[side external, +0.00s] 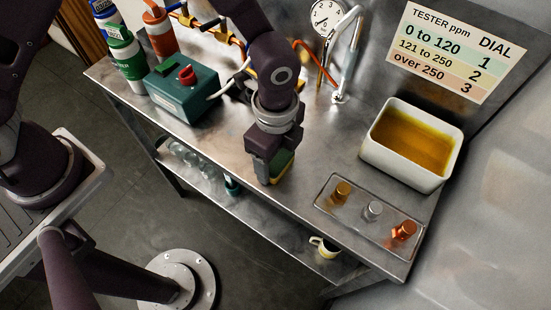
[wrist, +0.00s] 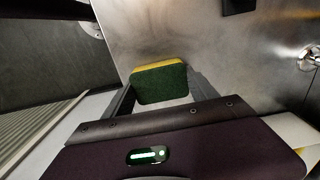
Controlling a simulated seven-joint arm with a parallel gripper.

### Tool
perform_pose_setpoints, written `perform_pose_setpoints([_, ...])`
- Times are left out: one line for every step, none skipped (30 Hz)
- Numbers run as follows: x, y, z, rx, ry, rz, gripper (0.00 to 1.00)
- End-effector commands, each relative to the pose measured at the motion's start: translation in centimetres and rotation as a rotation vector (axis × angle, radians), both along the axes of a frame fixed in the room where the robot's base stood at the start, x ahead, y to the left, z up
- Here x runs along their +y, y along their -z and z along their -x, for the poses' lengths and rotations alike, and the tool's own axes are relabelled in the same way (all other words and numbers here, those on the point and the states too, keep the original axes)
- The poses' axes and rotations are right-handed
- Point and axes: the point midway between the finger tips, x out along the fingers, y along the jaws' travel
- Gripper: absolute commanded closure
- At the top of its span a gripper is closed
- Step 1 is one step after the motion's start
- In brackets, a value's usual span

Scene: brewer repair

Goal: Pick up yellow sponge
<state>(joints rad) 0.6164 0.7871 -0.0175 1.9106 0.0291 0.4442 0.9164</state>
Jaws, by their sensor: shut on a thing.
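The yellow sponge (wrist: 160,66) has a green scouring face, which fills most of what the wrist view shows of it, with a yellow strip along its far edge. My gripper (wrist: 160,90) is shut on the sponge, with a finger on either side of it. In the side external view my gripper (side external: 268,165) points down over the front part of the steel bench, and the green and yellow sponge (side external: 282,165) shows partly behind it. I cannot tell whether the sponge touches the bench or is lifted.
A teal box with a red knob (side external: 181,92) and bottles (side external: 125,52) stand left. A lower shelf holds glassware and a mug (side external: 323,247).

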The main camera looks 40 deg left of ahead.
Motion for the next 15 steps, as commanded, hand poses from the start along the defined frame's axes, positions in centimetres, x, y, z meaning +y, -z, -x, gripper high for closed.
perform_pose_setpoints([0.0, 0.0, 0.0, 0.0, 0.0, 0.0, 0.76])
perform_pose_setpoints([0.0, 0.0, 0.0, 0.0, 0.0, 0.0, 0.77])
perform_pose_setpoints([0.0, 0.0, 0.0, 0.0, 0.0, 0.0, 0.77])
perform_pose_setpoints([0.0, 0.0, 0.0, 0.0, 0.0, 0.0, 0.77])
perform_pose_setpoints([0.0, -0.1, 0.0, 0.0, 0.0, 0.0, 0.77])
perform_pose_setpoints([0.0, -0.4, 0.0, -0.001, 0.0, 0.001, 0.77])
perform_pose_setpoints([-0.1, -0.9, -0.1, -0.003, 0.0, 0.003, 0.77])
perform_pose_setpoints([-0.1, -1.4, -0.1, -0.004, 0.0, 0.003, 0.77])
perform_pose_setpoints([-0.1, -2.4, -0.1, -0.005, 0.0, 0.004, 0.77])
perform_pose_setpoints([-0.1, -3.2, -0.1, -0.005, -0.001, 0.004, 0.77])
perform_pose_setpoints([-0.1, -4.0, -0.2, -0.007, -0.001, 0.005, 0.77])
perform_pose_setpoints([-0.1, -5.1, -0.2, -0.006, 0.0, 0.004, 0.77])
perform_pose_setpoints([-0.1, -5.9, -0.1, -0.006, 0.0, 0.004, 0.77])
perform_pose_setpoints([-0.1, -6.6, -0.1, -0.006, 0.0, 0.005, 0.77])
perform_pose_setpoints([-0.1, -7.5, -0.1, -0.005, -0.001, 0.004, 0.77])
